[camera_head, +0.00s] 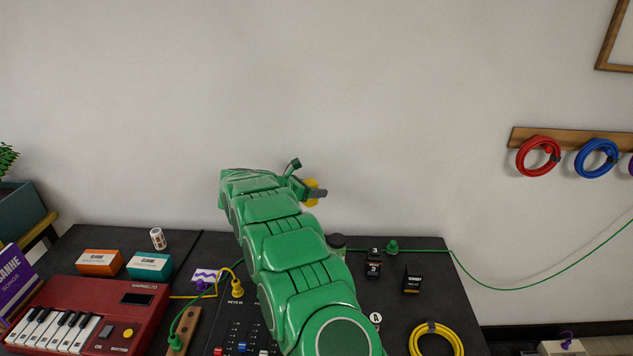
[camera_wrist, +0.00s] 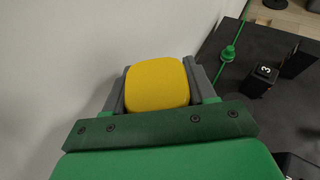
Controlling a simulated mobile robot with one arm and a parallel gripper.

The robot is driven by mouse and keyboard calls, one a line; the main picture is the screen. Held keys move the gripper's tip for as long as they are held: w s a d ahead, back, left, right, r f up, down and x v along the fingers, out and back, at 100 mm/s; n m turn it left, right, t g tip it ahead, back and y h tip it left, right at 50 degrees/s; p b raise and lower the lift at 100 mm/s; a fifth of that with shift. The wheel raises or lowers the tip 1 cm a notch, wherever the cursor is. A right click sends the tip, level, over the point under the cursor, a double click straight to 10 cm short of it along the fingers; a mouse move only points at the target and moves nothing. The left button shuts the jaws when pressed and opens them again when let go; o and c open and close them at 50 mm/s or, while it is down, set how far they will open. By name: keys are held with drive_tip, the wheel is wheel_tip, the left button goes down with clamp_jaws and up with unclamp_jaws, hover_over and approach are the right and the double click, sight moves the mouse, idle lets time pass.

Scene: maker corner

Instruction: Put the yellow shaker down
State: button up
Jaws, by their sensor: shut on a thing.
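The yellow shaker (camera_wrist: 157,84) shows in the wrist view between the two grey fingers of my gripper (camera_wrist: 158,88), which is shut on it. In the head view a small part of the yellow shaker (camera_head: 310,188) shows at the end of my green arm, beside a grey finger of my gripper (camera_head: 314,192). My gripper holds it up above the back of the black table (camera_head: 455,305), in front of the wall. The shaker's underside is hidden.
Black blocks (camera_head: 412,279) and a green plug (camera_head: 392,247) with its cable are on the table right of my arm. A yellow cable coil (camera_head: 436,340) lies nearer. A red keyboard (camera_head: 90,318), orange box (camera_head: 100,262) and teal box (camera_head: 149,266) are left.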

drive_tip(key=s+a+f+m+g, duration=0.1)
drive_tip(key=f, duration=0.4)
drive_tip(key=s+a+f+m+g+h, duration=0.1)
drive_tip(key=a+f+m+g, duration=0.1)
drive_tip(key=f, duration=0.3)
drive_tip(key=shift+s+a+f+h, duration=0.25)
drive_tip(key=shift+s+f+h, duration=0.05)
drive_tip(key=shift+s+f, duration=0.1)
drive_tip(key=shift+f, duration=0.1)
drive_tip(key=shift+f, duration=3.25)
drive_tip(key=shift+f, duration=0.6)
drive_tip(key=o, duration=1.2)
